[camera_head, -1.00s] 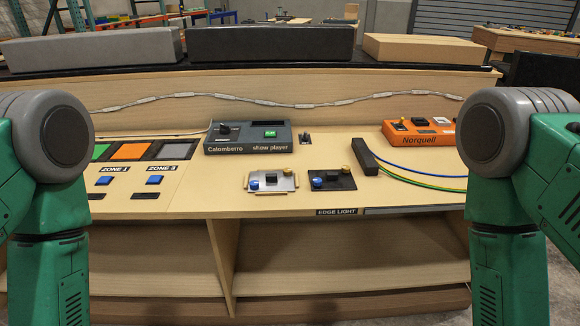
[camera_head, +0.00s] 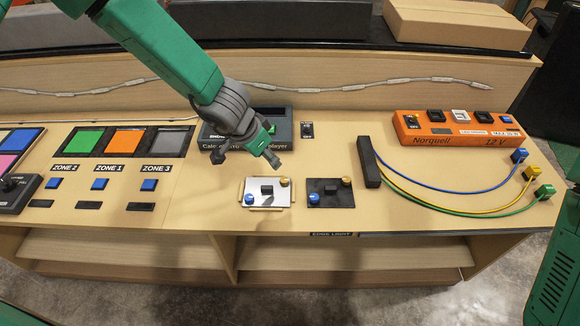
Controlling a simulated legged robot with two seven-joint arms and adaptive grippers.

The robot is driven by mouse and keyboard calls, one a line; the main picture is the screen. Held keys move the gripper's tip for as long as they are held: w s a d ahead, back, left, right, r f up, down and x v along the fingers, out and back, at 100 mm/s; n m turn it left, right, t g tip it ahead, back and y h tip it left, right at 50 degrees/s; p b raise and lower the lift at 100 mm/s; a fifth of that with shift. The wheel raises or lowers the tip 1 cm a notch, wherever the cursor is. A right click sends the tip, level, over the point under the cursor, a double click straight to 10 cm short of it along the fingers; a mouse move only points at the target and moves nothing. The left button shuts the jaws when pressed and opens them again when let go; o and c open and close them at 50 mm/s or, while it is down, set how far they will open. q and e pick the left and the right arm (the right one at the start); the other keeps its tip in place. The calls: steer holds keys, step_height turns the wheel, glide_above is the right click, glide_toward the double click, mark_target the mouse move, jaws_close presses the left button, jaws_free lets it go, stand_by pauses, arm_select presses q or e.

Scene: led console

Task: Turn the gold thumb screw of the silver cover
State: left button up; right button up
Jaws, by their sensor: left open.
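The silver cover (camera_head: 268,200) lies on the console top, with a black block in its middle. Its gold thumb screw (camera_head: 285,182) is at the upper right corner, and a blue knob (camera_head: 250,199) is at the lower left. My left gripper (camera_head: 246,158) comes down from the upper left, open and empty. Its fingers are spread above and behind the silver cover, one fingertip close to the gold screw in the picture. I see no contact with the screw. The left arm hides part of the grey show player box (camera_head: 285,114). My right gripper is not in view.
A black cover (camera_head: 338,201) with its own gold and blue knobs sits just right of the silver one. A black bar (camera_head: 369,162) with coloured cables and the orange Norquell box (camera_head: 455,133) are further right. Zone buttons (camera_head: 99,184) are at left.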

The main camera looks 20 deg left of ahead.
mark_target(283, 179)
arm_select(q)
steer(key=x, duration=0.5)
steer(key=b+x, duration=0.1)
steer(key=x, duration=0.5)
steer(key=shift+s+d+f+b, duration=0.1)
steer(key=shift+d+f+b, duration=0.2)
steer(key=shift+f, duration=0.05)
steer(key=shift+w+a+f, duration=0.15)
steer(key=shift+w+f, duration=0.15)
steer(key=shift+f, duration=0.5)
steer(key=shift+r, duration=0.1)
jaws_close()
